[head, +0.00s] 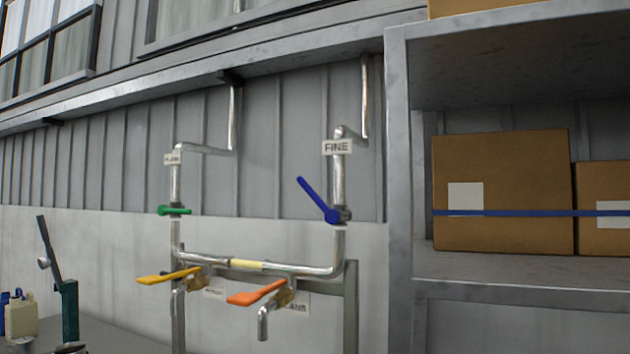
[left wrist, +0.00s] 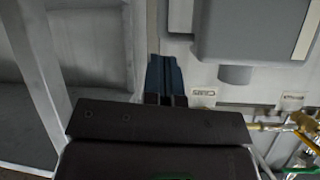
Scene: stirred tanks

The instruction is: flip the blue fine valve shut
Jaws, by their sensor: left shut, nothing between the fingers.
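The blue fine valve lever (head: 317,199) is on the right vertical pipe, below a white "FINE" label (head: 337,147). The lever slants up and to the left from its pivot, neither in line with the pipe nor square across it. My left gripper (left wrist: 165,62) shows in the left wrist view with its dark blue fingers together and nothing between them. It is not in the head view, and the blue lever cannot be made out in the wrist view. My right gripper is in neither view.
A green lever (head: 174,210) lies level on the left pipe. Yellow (head: 168,275) and orange (head: 256,293) levers stick out below the crosspipe. A metal shelf (head: 398,180) with cardboard boxes (head: 500,180) stands close on the right. A dark levered device (head: 69,310) stands at lower left.

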